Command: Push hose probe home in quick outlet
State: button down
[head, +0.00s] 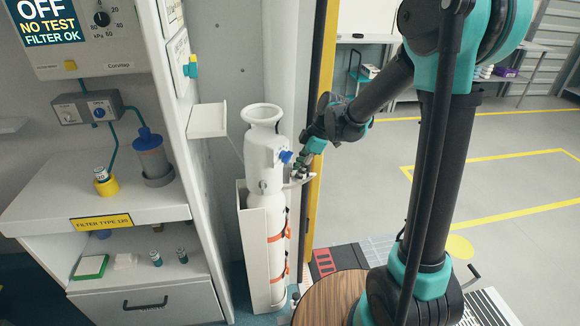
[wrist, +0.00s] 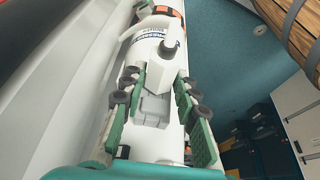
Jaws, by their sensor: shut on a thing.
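My gripper (head: 300,173) is at the right side of a white cylinder unit (head: 264,205), just below its shoulder. In the wrist view my gripper (wrist: 160,84) has its green-padded fingers on either side of a pale grey block (wrist: 153,108) and is shut on it. The block lies against the white body of the cylinder unit; I cannot tell whether it is the hose probe. A dark round knob (wrist: 168,49) on a white housing sits just beyond the fingertips. A blue fitting (head: 286,157) shows beside the gripper. I cannot make out how far any probe is seated.
The cylinder stands strapped in a white holder (head: 248,262) beside a yellow post (head: 322,130). A cabinet (head: 105,205) with an outlet box (head: 86,108) and a canister (head: 152,157) is at left. A small white shelf (head: 207,120) juts out nearby. Open floor lies right.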

jog(key=shift+s+a, duration=0.1)
jog(key=shift+a, duration=0.05)
jog(key=c, duration=1.1)
grip_release()
jog(key=shift+c, duration=0.2)
jog(key=shift+o, duration=0.4)
jog(key=shift+a, duration=0.15)
jog(key=shift+w, duration=0.2)
